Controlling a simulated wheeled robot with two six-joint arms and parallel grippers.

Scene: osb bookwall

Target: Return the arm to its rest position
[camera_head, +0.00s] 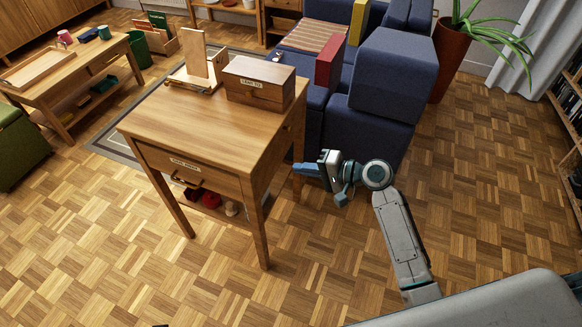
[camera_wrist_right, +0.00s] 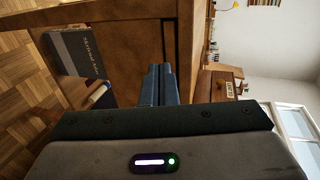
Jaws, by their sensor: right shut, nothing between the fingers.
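My right arm (camera_head: 402,240) reaches up from the lower right in the head view. Its gripper (camera_head: 300,169) is at the right side of the wooden side table (camera_head: 190,128), pointing left towards the table's legs. The fingers are shut with nothing between them. In the right wrist view the closed blue fingers (camera_wrist_right: 158,84) stand in front of the table's wooden side (camera_wrist_right: 120,32). I cannot tell from the pictures whether the fingertips touch the table. My left gripper does not show.
The table carries a labelled wooden box (camera_head: 258,82) and a wooden stand (camera_head: 197,65); its drawer (camera_head: 185,170) has a dark opening below. A blue sofa (camera_head: 370,130) stands close behind my gripper. A plant pot (camera_head: 450,55) is farther right. Parquet floor (camera_head: 490,200) lies clear at right.

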